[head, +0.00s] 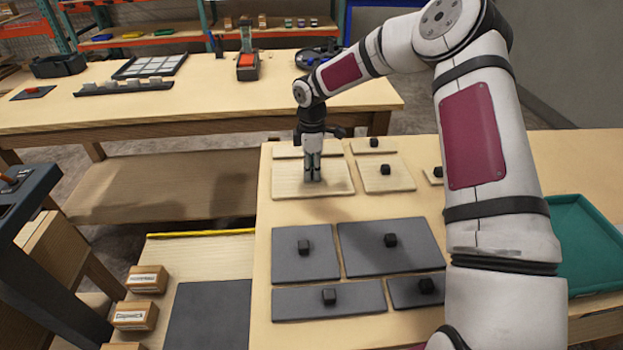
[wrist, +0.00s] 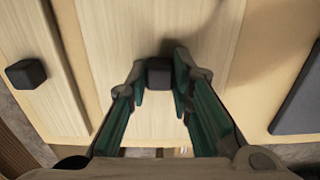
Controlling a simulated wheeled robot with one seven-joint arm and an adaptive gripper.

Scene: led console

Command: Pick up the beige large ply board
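The beige large ply board (head: 285,184) lies at the back left of the near table in the head view. It also shows in the wrist view (wrist: 115,60), with a black block-shaped knob (wrist: 159,73) on it. My gripper (head: 313,178) points straight down over the board's middle and hides the knob in the head view.
Smaller ply boards with black knobs (head: 386,175) lie to the right and behind. Several dark grey boards (head: 305,265) lie in front. A green tray (head: 585,235) is at the right. A second table (head: 180,105) stands beyond, with a tiled panel and holders.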

